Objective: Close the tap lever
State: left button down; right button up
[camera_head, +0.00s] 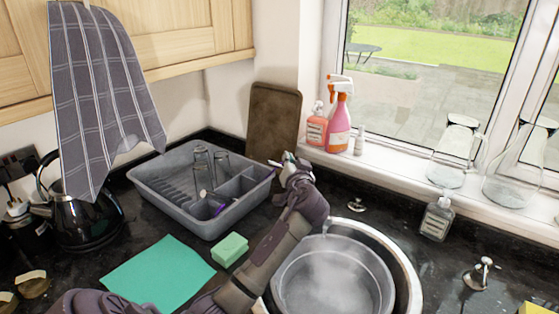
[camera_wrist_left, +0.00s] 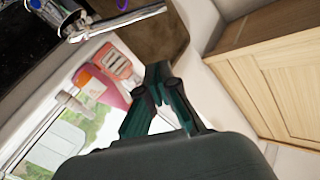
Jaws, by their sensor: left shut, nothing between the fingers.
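A small chrome tap-like fitting with a handle (camera_head: 482,273) stands on the black counter right of the sink. Another low chrome fitting (camera_head: 356,204) sits behind the sink. A short metal spout end (camera_head: 326,226) shows at the sink's rim beside my forearm, which may hide more of it. I cannot tell which part is the lever. My left gripper (camera_head: 289,160) is at the back of the counter, between the dish rack and the window sill. In the left wrist view its fingers (camera_wrist_left: 157,72) are shut and empty. A shiny metal piece (camera_wrist_left: 58,14) lies upper left there, unclear. My right gripper is not in view.
The round sink (camera_head: 405,275) holds a steaming pot (camera_head: 335,280). A grey dish rack (camera_head: 150,180) with glasses, a green sponge (camera_head: 230,249) and a teal cloth (camera_head: 158,273) are left of my arm.

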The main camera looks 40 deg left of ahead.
pick_arm(q)
jog(key=w+a+f+p, duration=0.1)
jog(key=a+f+p, duration=0.1)
jog(key=a+f, duration=0.1)
jog(key=shift+w+a+f, duration=0.2)
jog(key=shift+a+f, duration=0.15)
jog(key=shift+a, duration=0.5)
jog(key=shift+f, duration=0.1)
jog(key=f+b, duration=0.1)
jog(key=b, duration=0.1)
jog(key=s+a+f+n+b, duration=0.1)
jog(key=b, duration=0.2)
jog(key=shift+s+f+n+b, duration=0.15)
jog(key=shift+n+b, duration=0.15)
